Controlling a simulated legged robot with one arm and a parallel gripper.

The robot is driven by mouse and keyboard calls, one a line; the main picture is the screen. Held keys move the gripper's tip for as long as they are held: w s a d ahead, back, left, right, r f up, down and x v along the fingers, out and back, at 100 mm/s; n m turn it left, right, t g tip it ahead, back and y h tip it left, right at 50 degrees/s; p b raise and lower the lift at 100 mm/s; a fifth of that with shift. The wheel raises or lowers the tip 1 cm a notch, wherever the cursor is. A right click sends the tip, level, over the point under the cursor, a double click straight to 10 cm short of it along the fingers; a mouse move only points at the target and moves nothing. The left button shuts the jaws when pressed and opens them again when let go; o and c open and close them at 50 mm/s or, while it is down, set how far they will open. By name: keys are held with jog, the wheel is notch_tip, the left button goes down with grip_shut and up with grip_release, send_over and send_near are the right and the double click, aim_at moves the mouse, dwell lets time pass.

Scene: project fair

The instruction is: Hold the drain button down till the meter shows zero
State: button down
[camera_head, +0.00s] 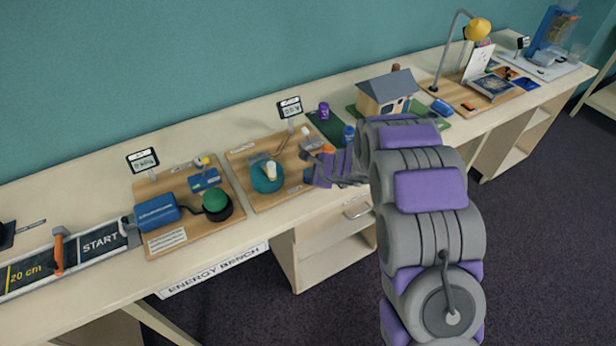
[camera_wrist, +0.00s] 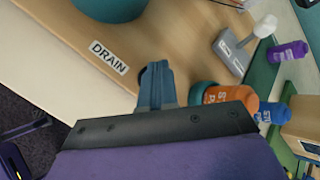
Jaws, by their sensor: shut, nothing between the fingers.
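The DRAIN label (camera_wrist: 109,57) is on the wooden board (camera_head: 240,160), near its front edge. My gripper (camera_wrist: 156,68) is shut and empty, its fingertips over the board just right of the label in the wrist view. In the head view my gripper (camera_head: 316,174) is at the board's right side. I cannot make out the drain button; my fingers may hide it, and I cannot tell whether they touch it. The meter (camera_head: 290,107) stands behind this board; its digits are too small to read surely. A teal round thing (camera_head: 267,176) with a pale bulb sits on the board.
A grey block with a white knob (camera_wrist: 232,52) is on the board beyond my fingers. Orange (camera_wrist: 226,93), blue (camera_wrist: 272,111) and purple (camera_wrist: 288,51) bottles stand close by on the right. Another board, with a second meter (camera_head: 143,160) and a green dome (camera_head: 215,199), is to the left.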

dwell(0.6)
jog(key=shift+r+p, duration=0.5)
jog(key=shift+r, duration=0.4)
jog(key=shift+r+p, duration=1.9)
jog(key=shift+r, duration=0.6)
